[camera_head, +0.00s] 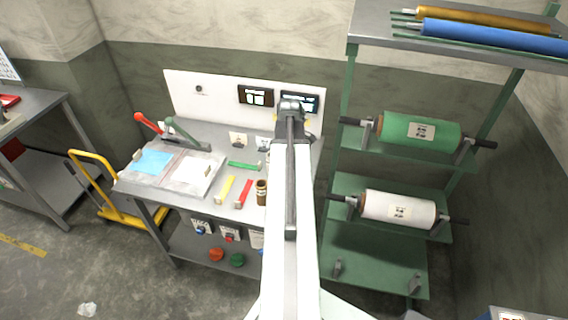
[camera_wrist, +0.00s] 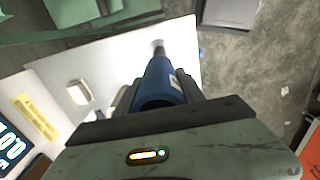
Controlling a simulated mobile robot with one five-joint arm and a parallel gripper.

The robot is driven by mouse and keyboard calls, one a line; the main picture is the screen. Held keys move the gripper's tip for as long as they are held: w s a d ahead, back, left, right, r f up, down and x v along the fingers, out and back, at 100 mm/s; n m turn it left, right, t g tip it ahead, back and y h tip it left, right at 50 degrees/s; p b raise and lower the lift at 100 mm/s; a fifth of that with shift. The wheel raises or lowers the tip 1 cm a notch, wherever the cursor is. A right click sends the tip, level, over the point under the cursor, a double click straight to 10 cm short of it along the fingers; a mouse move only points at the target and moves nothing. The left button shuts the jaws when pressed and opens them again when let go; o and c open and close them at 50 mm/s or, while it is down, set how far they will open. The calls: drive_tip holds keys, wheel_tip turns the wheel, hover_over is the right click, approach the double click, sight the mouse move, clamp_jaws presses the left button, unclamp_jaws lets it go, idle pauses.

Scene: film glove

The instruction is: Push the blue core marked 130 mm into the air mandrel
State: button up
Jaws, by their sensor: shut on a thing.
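My gripper (camera_wrist: 155,84) is shut on a blue core (camera_wrist: 163,79), which lies between its two dark fingers and points away from the wrist. A pale label shows on the core's right side, too small to read. A short grey metal cylinder (camera_wrist: 158,47) shows at the core's far end; I cannot tell whether it is the air mandrel or how far it sits inside the core. In the head view my gripper (camera_head: 292,106) is at the back right of the workbench, and my arm hides the core and what lies under it.
The bench (camera_head: 222,137) holds a green strip (camera_head: 244,166), yellow strip (camera_head: 226,189), red strip (camera_head: 243,193) and brown cylinder (camera_head: 262,192). A white panel (camera_head: 215,95) stands behind. A green rack (camera_head: 380,185) with film rolls stands close on the right.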

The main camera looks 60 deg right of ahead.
drive_tip(key=shift+w+f, duration=0.1)
wheel_tip(320, 180, down, 6)
drive_tip(key=b, duration=0.6)
idle(1.2)
drive_tip(key=shift+f+b, duration=5.25)
drive_tip(key=shift+b, duration=0.05)
drive_tip(key=o, duration=1.4)
